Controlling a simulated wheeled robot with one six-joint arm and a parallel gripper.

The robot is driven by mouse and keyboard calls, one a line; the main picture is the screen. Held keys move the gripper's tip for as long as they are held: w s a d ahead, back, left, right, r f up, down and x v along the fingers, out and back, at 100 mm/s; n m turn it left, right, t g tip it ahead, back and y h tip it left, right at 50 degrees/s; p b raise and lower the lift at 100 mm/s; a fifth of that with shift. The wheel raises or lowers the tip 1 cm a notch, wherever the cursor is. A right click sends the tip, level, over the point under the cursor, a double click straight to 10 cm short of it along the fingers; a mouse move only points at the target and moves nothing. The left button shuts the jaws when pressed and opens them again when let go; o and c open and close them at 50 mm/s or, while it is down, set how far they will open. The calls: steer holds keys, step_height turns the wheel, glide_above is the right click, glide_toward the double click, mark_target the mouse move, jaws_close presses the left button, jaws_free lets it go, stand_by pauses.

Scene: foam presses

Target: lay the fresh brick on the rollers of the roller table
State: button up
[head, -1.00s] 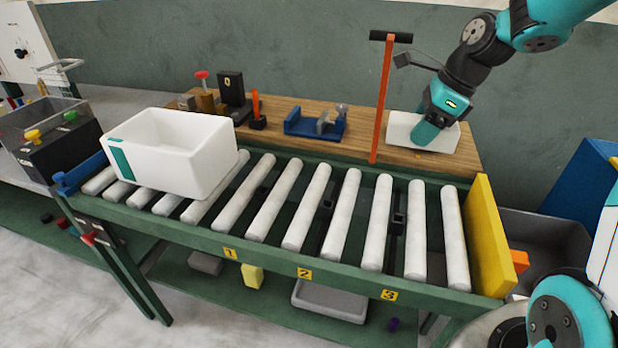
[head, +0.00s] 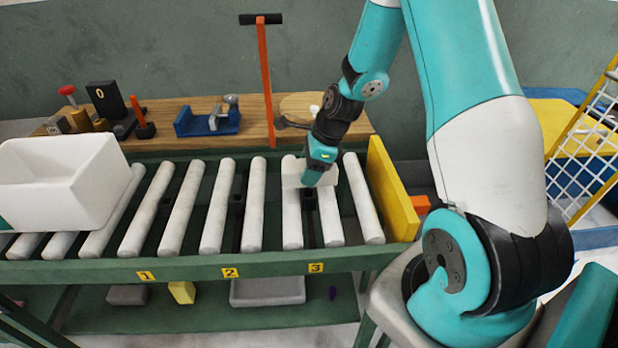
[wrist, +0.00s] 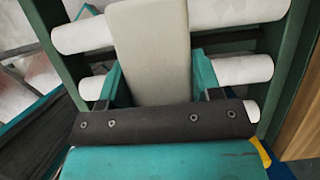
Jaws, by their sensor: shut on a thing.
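My gripper (head: 318,178) is shut on the pale fresh brick (wrist: 150,50), whose sides lie between the two teal fingers in the wrist view. In the head view the brick (head: 292,176) is partly hidden behind my gripper. It is over the right part of the roller table, above the white rollers (head: 255,205) near label 3. I cannot tell whether the brick touches the rollers. The roller table (head: 200,268) has a green frame.
A white tub (head: 60,185) sits on the left rollers. A yellow end plate (head: 390,190) stands close right of my gripper. Behind are a wooden shelf (head: 185,108) with tools and an upright orange bar (head: 266,85). The middle rollers are clear.

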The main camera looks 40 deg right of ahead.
steer(key=shift+f, duration=1.5)
